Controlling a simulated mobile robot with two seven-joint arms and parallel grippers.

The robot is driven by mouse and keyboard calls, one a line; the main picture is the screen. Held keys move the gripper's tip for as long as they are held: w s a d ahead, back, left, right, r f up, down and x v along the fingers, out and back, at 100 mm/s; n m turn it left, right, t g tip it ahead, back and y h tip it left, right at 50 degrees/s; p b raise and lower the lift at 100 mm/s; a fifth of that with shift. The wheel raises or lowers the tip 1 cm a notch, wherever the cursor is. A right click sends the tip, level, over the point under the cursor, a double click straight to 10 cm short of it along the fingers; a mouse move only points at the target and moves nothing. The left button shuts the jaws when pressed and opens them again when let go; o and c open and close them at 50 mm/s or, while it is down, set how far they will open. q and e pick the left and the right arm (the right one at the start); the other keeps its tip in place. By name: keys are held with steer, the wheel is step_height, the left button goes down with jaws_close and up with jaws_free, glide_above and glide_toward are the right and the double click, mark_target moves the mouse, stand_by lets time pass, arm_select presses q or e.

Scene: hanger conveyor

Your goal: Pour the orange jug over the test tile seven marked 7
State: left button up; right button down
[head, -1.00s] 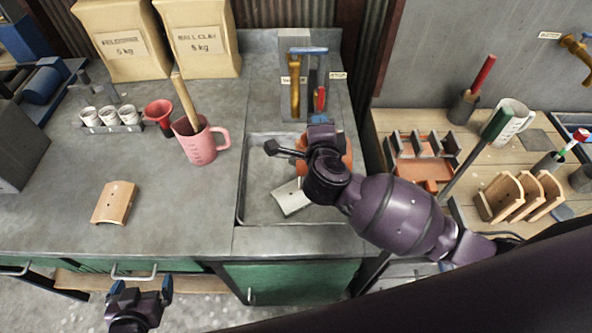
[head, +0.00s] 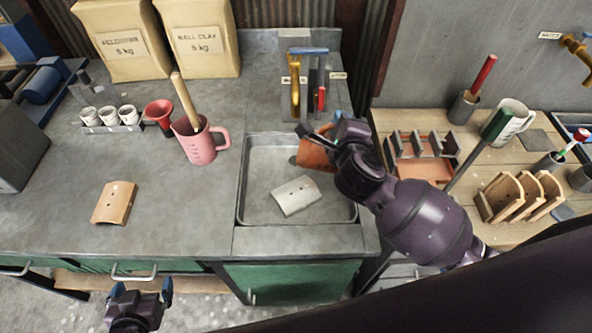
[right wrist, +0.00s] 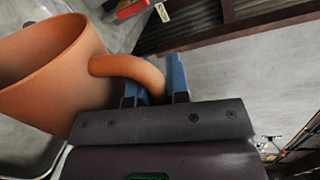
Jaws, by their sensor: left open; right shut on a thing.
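The orange jug (head: 314,153) is over the back right part of the sink, partly hidden by my right wrist. My right gripper (right wrist: 155,92) is shut on its handle; the jug body (right wrist: 45,75) shows at the left of the right wrist view. The jug looks tilted; its contents cannot be seen. A pale curved tile (head: 297,196) lies in the sink, in front and to the left of the jug and apart from it. I cannot read a 7 on it. My left gripper (head: 140,288) is open and empty in front of the counter's edge.
A tan tile (head: 114,202) lies on the counter (head: 190,220). A pink jug (head: 198,146), a red funnel (head: 159,113) and a rack of white cups stand behind it. The wooden bench at right is crowded.

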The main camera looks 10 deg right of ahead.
steer(key=shift+s+d+f+m+y, duration=0.1)
steer(key=shift+s+d+m+y, duration=0.05)
steer(key=shift+d+m, duration=0.4)
steer(key=shift+s+d+m+y, duration=0.1)
steer(key=shift+d+m+y, duration=0.05)
steer(key=shift+d+m, duration=0.35)
steer(key=shift+s+d+m+t, duration=0.1)
steer(key=shift+d+m+t, duration=0.4)
steer(key=shift+m, duration=0.55)
steer(key=shift+d, duration=0.1)
steer(key=f+m+b, duration=0.1)
steer(key=f+m+y+b, duration=0.1)
steer(key=m, duration=0.1)
steer(key=shift+s+d+f+b, duration=0.1)
steer(key=shift+d+f+b, duration=0.2)
steer(key=shift+d+b, duration=0.1)
steer(key=shift+d+f+m+t+b, duration=0.1)
steer(key=shift+f+m+t+b, duration=0.15)
steer(key=shift+m, duration=0.45)
steer(key=shift+r, duration=0.15)
